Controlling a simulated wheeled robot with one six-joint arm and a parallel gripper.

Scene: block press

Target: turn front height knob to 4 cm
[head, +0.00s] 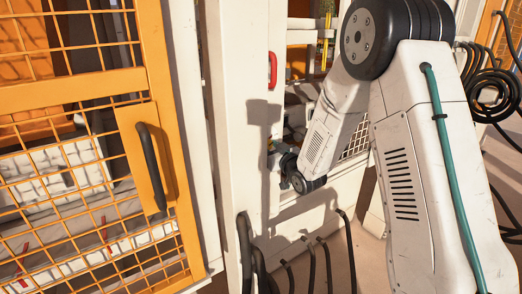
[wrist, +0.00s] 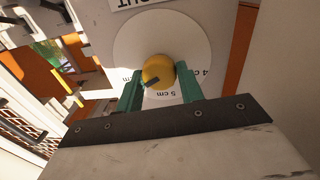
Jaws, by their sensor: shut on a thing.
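In the wrist view a round yellow knob (wrist: 158,68) sits at the middle of a white dial (wrist: 130,40). A dark pointer mark on the knob points to the lower left. The dial reads "5 cm" at the bottom and "4 cm" at the right; a label at the left shows only "cm", its number hidden. My gripper (wrist: 160,86) has its two green fingers on either side of the knob, shut on it. In the head view my arm reaches to the machine's side, and the knob and fingertips cannot be made out there.
A yellow mesh door (head: 75,95) with a black handle (head: 151,166) fills the left of the head view. A white post (head: 235,130) stands between it and my arm. A red handle (head: 272,70) is on the machine. Black cables (head: 490,90) hang at the right and others stand low in front.

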